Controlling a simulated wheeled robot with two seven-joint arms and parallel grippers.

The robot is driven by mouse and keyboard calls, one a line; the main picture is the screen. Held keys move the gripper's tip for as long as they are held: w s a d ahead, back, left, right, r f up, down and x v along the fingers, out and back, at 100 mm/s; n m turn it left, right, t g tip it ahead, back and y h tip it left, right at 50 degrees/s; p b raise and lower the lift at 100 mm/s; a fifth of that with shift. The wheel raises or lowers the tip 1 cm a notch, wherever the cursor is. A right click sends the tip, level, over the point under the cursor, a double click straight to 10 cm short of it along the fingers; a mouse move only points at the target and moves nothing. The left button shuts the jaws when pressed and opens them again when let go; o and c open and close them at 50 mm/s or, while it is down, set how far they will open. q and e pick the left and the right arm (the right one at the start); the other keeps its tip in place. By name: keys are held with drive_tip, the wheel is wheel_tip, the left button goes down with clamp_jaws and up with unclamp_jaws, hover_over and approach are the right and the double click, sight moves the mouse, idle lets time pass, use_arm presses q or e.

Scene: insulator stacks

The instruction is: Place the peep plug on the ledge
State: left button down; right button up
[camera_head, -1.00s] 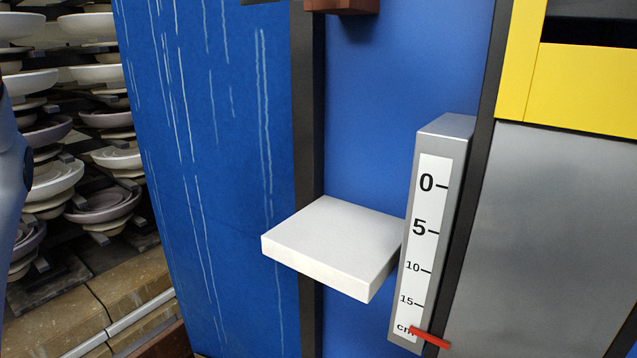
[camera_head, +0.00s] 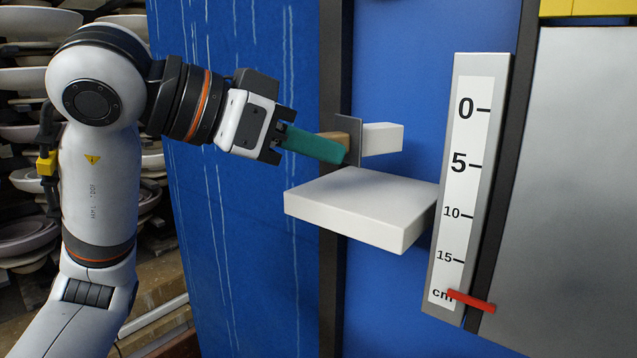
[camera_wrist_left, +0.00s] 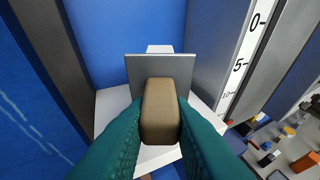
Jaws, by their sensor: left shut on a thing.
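The peep plug (camera_head: 382,139) has a white block, a thin grey plate and a brown grip. In the left wrist view the brown grip (camera_wrist_left: 160,110) is between my teal fingers, with the plate and the white block beyond. My left gripper (camera_head: 335,149) comes in from the left and is shut on the grip. The white ledge (camera_head: 355,210) juts from the blue wall, and the plug is held above it, roughly level. The ledge also shows below the plug in the left wrist view (camera_wrist_left: 110,103). I cannot tell the exact gap. My right gripper is not in view.
A grey post with a centimetre scale (camera_head: 465,180) stands close to the right of the ledge, with a red marker (camera_head: 471,300) near its bottom. A dark upright (camera_head: 331,80) runs behind the plug. Racks of pale insulators (camera_head: 25,180) are at the left.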

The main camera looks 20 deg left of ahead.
use_arm(q)
wheel_tip(320, 180, down, 4)
drive_tip(key=shift+f, duration=0.1)
idle(0.4)
drive_tip(key=shift+f, duration=0.15)
drive_tip(key=c, duration=1.3)
unclamp_jaws()
